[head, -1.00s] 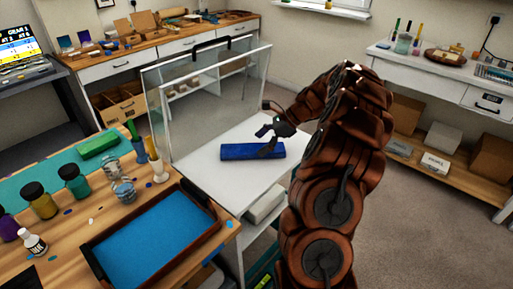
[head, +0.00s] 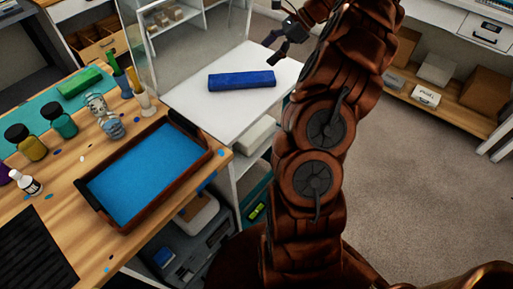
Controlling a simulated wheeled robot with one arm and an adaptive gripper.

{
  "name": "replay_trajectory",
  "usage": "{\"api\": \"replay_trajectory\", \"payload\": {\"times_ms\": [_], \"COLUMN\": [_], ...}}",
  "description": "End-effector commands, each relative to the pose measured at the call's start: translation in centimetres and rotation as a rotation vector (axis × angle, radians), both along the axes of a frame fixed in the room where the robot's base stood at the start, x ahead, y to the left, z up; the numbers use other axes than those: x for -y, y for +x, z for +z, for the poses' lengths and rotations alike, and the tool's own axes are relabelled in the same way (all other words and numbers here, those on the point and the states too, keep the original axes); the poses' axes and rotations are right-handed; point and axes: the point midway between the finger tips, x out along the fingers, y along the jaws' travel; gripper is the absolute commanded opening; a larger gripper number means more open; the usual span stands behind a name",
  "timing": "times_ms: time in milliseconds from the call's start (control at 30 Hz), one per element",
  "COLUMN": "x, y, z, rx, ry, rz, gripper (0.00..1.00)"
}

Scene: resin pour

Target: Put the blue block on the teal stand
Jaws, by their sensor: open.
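The blue block (head: 242,80) is a long dark-blue bar. It lies flat on the white top (head: 205,108) beside the clear panel. My gripper (head: 276,45) is open and empty, in the air above and to the right of the block, apart from it. No thing is clearly a teal stand. A flat teal mat (head: 30,110) lies on the wooden bench at the left, with a green block (head: 80,82) on it.
A brown-rimmed tray with a blue floor (head: 150,172) sits on the wooden bench (head: 85,235). Bottles, cups and upright tools stand behind it. A clear panel (head: 190,50) rises behind the white top. Grey floor is free at the right.

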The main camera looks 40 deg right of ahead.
Motion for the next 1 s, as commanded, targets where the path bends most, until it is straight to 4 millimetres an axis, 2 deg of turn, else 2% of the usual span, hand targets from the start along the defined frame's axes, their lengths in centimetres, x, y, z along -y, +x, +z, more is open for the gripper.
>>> {"api": "replay_trajectory", "payload": {"times_ms": [167,200,433,567,700,833,1000], "x": [-6.3,-8.1,-17.7,-22.2,-26.3,-29.1,-31.6], "y": [0.2,0.1,-2.5,-5.0,-8.4,-11.9,-16.8], "z": [1.9,2.3,4.0,4.3,4.2,3.7,2.9], "rx": [0.049,0.063,0.147,0.188,0.226,0.259,0.297], "ry": [-0.059,-0.080,-0.197,-0.265,-0.333,-0.397,-0.478], "rz": [0.187,0.243,0.573,0.755,0.950,1.129,1.353], "gripper": [0.89,0.89,0.89,0.89,0.89,0.89,0.89]}}
